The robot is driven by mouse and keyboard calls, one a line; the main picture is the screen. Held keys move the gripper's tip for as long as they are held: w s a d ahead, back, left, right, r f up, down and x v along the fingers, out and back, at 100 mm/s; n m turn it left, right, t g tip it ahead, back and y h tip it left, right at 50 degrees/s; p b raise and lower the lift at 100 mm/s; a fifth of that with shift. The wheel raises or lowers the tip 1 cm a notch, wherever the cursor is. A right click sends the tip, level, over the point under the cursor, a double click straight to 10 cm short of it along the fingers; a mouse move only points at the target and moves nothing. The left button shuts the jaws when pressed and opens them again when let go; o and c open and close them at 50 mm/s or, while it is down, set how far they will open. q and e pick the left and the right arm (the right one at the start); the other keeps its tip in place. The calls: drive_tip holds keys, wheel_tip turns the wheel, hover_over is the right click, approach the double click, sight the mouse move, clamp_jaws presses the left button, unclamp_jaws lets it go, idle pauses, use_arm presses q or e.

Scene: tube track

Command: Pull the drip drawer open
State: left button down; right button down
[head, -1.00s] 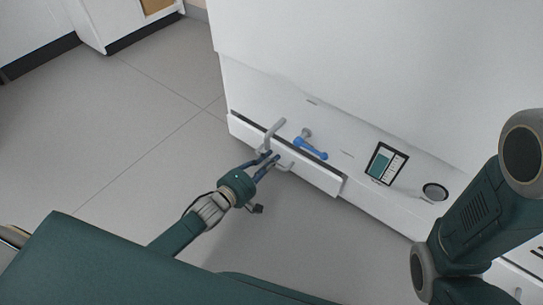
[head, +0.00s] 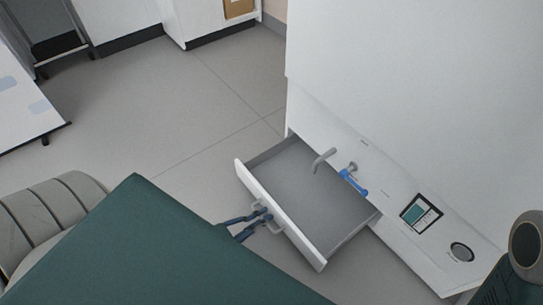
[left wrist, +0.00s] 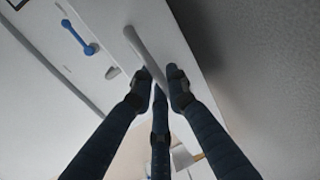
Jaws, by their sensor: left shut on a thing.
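The drip drawer (head: 303,190) stands well out of the white machine in the head view. Its grey inside is bare and its white front panel (head: 279,215) faces me. My left gripper (head: 264,217) is at the grey bar handle on that front, partly hidden behind my green body. In the left wrist view the fingers (left wrist: 160,88) are closed around the handle (left wrist: 145,55). My right gripper is out of the frames; only part of my right arm shows at the lower right of the head view.
A grey spout (head: 323,159) and a blue lever (head: 353,183) project from the machine (head: 390,90) over the back of the drawer. A small screen (head: 421,213) and a round dark port (head: 461,252) sit to the right. The grey floor (head: 190,130) to the left is clear.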

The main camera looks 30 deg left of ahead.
use_arm(q)
drive_tip(key=shift+s+a+f, duration=0.1)
drive_tip(key=shift+s+f, duration=0.05)
drive_tip(key=shift+s, duration=0.05)
drive_tip(key=c, duration=1.8)
unclamp_jaws()
drive_tip(key=shift+o, duration=0.2)
drive_tip(key=v, duration=1.2)
